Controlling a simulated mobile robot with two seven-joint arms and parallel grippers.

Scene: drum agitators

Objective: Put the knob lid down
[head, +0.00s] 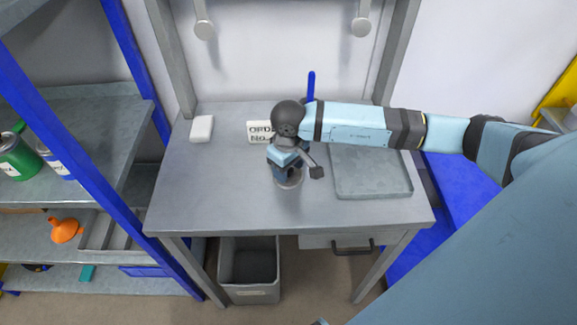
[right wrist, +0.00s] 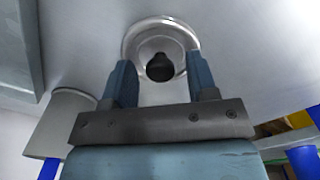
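The knob lid (head: 289,183) is a round silver metal disc with a raised rim. It appears to lie flat on the grey table (head: 215,195), below my right gripper (head: 287,176), which hides much of it. My left gripper is not in view.
A grey tray (head: 372,190) lies at the table's right. A white block (head: 202,128) and a lettered sign (head: 259,132) are at the back. A grey bin (head: 249,292) stands below the front edge. The table's left side is clear.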

